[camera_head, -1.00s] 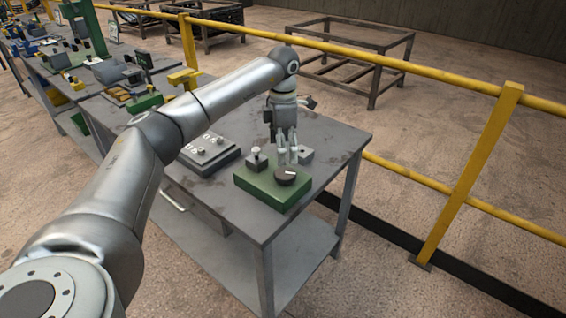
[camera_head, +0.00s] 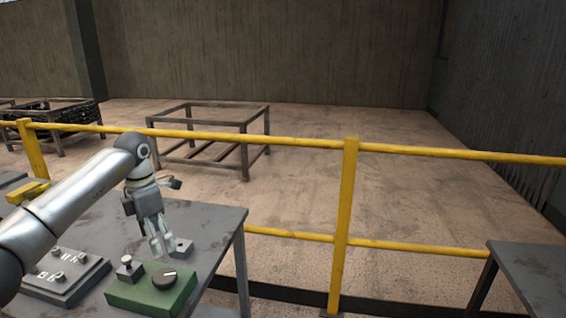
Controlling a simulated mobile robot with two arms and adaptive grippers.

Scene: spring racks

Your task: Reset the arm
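My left arm (camera_head: 75,200) comes in from the left and reaches over a grey metal table (camera_head: 222,228). My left gripper (camera_head: 160,248) points down above the table, just behind a green box (camera_head: 150,292) with a black dial (camera_head: 165,278). Its fingers look close together, but whether they are open or shut is too small to tell. A small grey block (camera_head: 181,247) sits right beside the fingertips. My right gripper is not in view.
A grey panel with knobs (camera_head: 66,276) lies left of the green box. A yellow railing (camera_head: 345,215) runs behind the table. An empty metal frame (camera_head: 245,150) stands beyond it. Another grey table (camera_head: 535,272) is at the lower right. A wall (camera_head: 270,50) closes the back.

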